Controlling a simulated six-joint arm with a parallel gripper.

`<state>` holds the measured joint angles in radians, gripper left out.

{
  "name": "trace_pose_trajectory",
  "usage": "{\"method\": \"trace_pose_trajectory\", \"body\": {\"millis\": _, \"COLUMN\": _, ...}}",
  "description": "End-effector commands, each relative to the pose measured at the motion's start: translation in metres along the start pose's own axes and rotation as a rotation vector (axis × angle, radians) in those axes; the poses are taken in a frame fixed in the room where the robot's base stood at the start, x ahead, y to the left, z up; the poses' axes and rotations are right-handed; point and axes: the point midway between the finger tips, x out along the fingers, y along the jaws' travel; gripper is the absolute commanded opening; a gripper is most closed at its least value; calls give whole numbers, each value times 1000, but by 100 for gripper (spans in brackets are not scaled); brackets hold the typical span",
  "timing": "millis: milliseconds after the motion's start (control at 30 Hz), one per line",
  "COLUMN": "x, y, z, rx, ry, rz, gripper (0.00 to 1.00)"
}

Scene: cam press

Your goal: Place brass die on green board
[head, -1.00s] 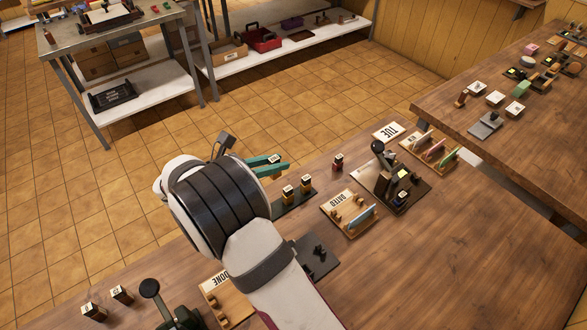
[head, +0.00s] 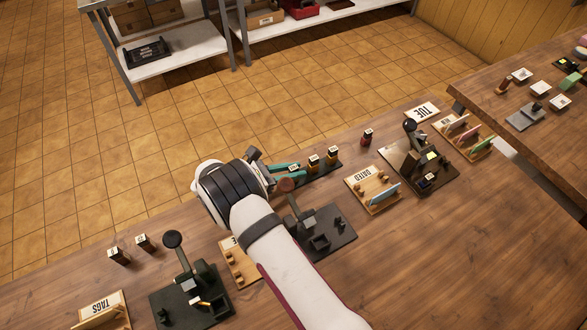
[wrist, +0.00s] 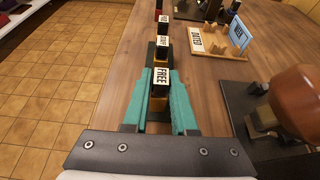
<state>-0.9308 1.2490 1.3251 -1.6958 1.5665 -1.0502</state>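The teal fingers of my gripper (wrist: 160,108) close around a brass-coloured die (wrist: 159,92) with a white "FREE" label on top. The die seems pinched between them; the fingers hide most of its sides. In the head view my gripper (head: 285,169) is at the near-left end of a dark rack (head: 327,169) holding two more yellowish dies (head: 314,161). A thin green board (head: 484,146) stands in the wooden "NEW" rack at the right, beside a pink one. A dark greenish press base (head: 200,308) lies at lower left.
A black press with a brown knob (head: 286,185) stands close to my arm; the knob looms large at right in the wrist view (wrist: 298,100). A "DATED" rack (head: 367,190) holds a blue board. Another press (head: 412,165) and a red die (head: 367,138) are beyond.

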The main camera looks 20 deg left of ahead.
Motion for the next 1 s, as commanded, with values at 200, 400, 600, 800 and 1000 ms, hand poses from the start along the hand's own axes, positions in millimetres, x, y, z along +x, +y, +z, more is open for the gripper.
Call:
{"method": "trace_pose_trajectory", "body": {"millis": 200, "x": 0, "y": 0, "z": 0, "rx": 0, "ry": 0, "rz": 0, "gripper": 54}}
{"method": "trace_pose_trajectory", "body": {"millis": 400, "x": 0, "y": 0, "z": 1, "rx": 0, "ry": 0, "rz": 0, "gripper": 54}}
{"method": "trace_pose_trajectory", "body": {"millis": 600, "x": -35, "y": 1, "z": 2, "rx": 1, "ry": 0, "rz": 5, "gripper": 54}}
{"method": "trace_pose_trajectory", "body": {"millis": 800, "x": -91, "y": 0, "z": 2, "rx": 1, "ry": -1, "rz": 3, "gripper": 54}}
{"method": "trace_pose_trajectory", "body": {"millis": 1000, "x": -119, "y": 0, "z": 2, "rx": 0, "ry": -1, "rz": 1, "gripper": 54}}
